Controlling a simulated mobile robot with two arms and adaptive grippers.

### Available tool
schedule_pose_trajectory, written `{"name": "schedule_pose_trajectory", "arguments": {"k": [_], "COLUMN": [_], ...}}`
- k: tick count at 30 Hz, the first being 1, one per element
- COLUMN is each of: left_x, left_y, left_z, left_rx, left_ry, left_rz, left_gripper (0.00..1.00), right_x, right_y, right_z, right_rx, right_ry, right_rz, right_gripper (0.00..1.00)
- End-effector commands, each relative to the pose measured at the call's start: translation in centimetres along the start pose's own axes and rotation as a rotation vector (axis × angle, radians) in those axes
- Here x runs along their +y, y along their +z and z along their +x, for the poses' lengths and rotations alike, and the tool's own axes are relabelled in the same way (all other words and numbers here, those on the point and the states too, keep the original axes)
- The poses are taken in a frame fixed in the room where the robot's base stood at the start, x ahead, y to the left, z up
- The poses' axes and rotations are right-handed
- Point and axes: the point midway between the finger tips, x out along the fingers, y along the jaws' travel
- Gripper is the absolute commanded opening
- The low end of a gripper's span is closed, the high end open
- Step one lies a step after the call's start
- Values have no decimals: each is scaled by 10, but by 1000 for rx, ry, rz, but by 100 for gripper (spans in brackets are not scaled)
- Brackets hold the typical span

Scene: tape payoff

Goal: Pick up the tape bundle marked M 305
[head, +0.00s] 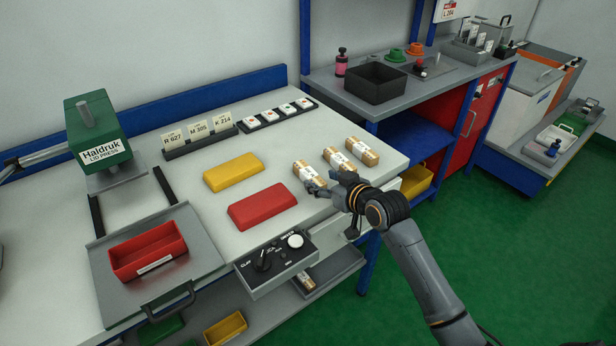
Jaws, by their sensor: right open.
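Three tape bundles, tan with white wrappers, lie in a row near the right end of the bench: a left one (307,174), a middle one (338,160) and a right one (362,151). Their markings are too small to read. A card reading M 305 (197,130) stands between cards R 627 and K 214 in a dark holder. My right gripper (325,185) is open and empty, just in front of the left and middle bundles; I cannot tell whether it touches either. My left gripper is not in view.
A yellow block (233,172) and a red block (262,206) lie left of the bundles. A control box (276,263) juts from the front edge. A green lid press (97,130) and red tray (149,249) are at left. Another bundle (306,281) lies on a lower shelf.

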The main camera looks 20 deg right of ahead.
Motion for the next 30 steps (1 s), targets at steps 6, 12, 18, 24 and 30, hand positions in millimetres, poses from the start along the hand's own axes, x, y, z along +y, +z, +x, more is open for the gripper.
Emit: {"name": "schedule_pose_trajectory", "arguments": {"k": [6, 12, 18, 24, 30], "left_x": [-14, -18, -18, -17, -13], "left_y": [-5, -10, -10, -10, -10], "left_z": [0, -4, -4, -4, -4], "left_rx": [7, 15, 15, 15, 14], "left_ry": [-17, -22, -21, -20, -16], "left_rz": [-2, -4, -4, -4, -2], "left_gripper": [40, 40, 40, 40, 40], "right_x": [0, -3, -3, -3, -3], "right_y": [0, -5, -5, -5, -5], "right_z": [17, 36, 61, 69, 68], "right_rx": [0, 0, -1, 0, 0], "right_ry": [0, -1, 0, 0, 0], "right_rz": [0, 2, 1, -2, -1], "right_gripper": [58, 58, 58, 58, 50]}}
